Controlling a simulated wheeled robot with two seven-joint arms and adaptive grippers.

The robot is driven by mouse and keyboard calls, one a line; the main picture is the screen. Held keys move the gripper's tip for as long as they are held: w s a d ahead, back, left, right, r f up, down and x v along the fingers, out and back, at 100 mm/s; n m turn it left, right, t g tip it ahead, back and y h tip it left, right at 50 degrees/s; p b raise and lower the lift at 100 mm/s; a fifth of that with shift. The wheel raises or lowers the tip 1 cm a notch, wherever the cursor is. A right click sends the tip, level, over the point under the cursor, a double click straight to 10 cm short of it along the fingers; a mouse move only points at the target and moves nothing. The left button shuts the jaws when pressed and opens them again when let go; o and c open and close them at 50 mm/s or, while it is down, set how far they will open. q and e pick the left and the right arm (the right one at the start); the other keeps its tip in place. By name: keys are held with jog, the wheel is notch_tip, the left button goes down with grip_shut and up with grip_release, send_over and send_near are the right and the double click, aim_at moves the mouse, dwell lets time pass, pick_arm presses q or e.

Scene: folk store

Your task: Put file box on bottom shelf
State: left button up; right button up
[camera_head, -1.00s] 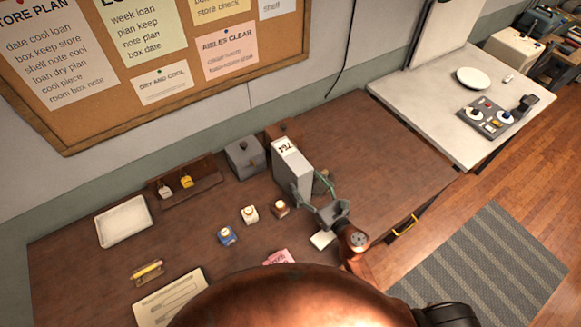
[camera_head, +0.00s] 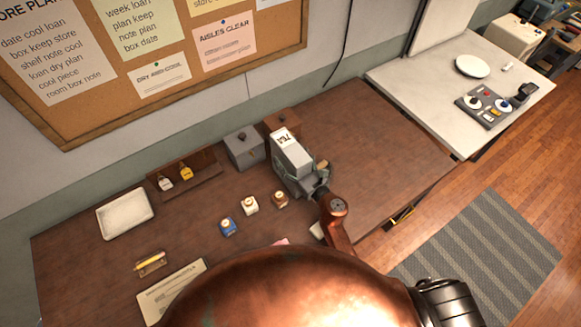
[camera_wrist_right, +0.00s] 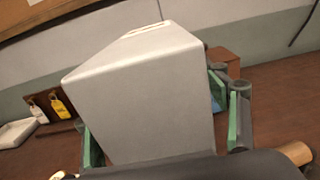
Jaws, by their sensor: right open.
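The file box (camera_head: 293,158) is a light grey upright box with a white label on its top, standing on the brown desk (camera_head: 372,130). In the right wrist view the file box (camera_wrist_right: 150,90) fills the middle of the picture. My right gripper (camera_head: 298,180) is open, with its fingers on either side of the box. In the right wrist view the green pads of the gripper (camera_wrist_right: 155,125) show to the left and right of the box; whether they touch it I cannot tell. My left gripper is out of view. No shelf is clearly in view.
A grey lidded box (camera_head: 244,150) and a brown box (camera_head: 282,124) stand close behind the file box. Small bottles (camera_head: 250,205) stand to its left, with a white tray (camera_head: 125,214) farther left. The right part of the desk is clear.

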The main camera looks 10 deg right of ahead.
jog(key=shift+c, duration=0.2)
grip_shut()
dwell(0.6)
jog(key=shift+r, duration=0.15)
